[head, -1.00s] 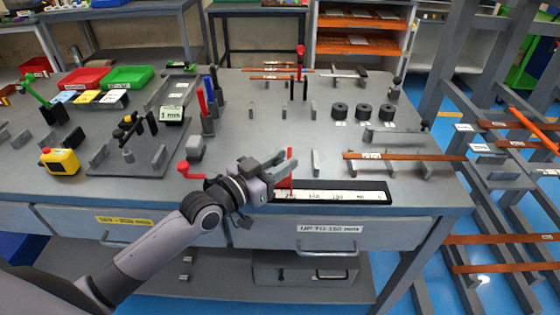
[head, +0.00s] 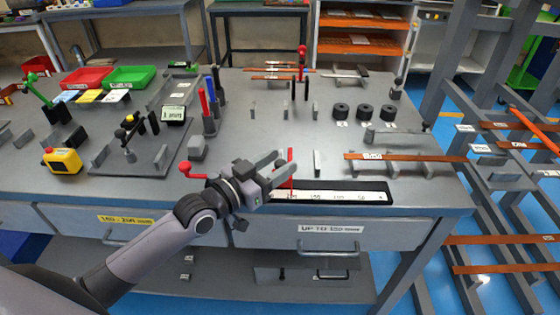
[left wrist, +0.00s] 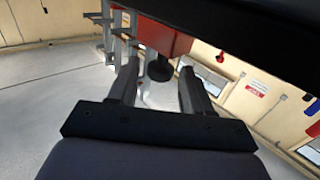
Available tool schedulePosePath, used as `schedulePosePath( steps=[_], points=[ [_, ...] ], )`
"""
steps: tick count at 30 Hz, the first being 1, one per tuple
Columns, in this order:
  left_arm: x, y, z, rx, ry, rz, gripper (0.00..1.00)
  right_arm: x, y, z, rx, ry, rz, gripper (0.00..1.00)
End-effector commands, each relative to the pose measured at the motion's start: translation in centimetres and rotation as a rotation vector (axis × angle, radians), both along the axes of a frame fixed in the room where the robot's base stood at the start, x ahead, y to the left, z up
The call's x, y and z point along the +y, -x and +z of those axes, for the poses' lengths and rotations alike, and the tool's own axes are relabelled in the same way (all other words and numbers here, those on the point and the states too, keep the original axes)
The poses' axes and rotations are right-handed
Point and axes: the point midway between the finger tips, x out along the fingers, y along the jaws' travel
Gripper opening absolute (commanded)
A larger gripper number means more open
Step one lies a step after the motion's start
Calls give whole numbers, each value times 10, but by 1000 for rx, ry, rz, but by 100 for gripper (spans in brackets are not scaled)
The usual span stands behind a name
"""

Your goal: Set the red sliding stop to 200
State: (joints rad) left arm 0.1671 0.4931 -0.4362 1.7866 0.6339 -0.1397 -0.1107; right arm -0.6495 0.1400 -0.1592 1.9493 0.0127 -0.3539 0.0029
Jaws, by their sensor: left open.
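The red sliding stop (head: 290,168) is a thin upright red plate at the left part of the long black-framed scale (head: 387,198) on the bench's front edge. The scale's white strip has dark marks, too small to read surely. My left gripper (head: 281,172) is open, its two fingers pointing right at the stop, close beside it; contact cannot be told. In the left wrist view, the open fingers (left wrist: 160,90) are apart, with a red block (left wrist: 163,38) and a dark round knob (left wrist: 159,68) just beyond them. My right gripper is not in view.
A grey upright block (head: 317,162) and a copper bar (head: 420,157) on supports stand right and behind. Black cylinders (head: 364,112) are farther back. Drawers (head: 330,240) lie below the front edge.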

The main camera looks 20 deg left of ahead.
Motion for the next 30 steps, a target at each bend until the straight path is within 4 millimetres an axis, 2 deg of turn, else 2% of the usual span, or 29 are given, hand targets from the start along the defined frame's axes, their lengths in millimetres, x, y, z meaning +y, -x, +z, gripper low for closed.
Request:
schedulePosePath(
  steps=[6,12,30],
  points=[
    [15,28,-1,1,-2,-1,49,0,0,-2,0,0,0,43],
    [25,46,0,-1,0,0,49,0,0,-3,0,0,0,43],
    [28,51,1,-2,0,0,49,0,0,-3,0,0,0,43]
  ],
)
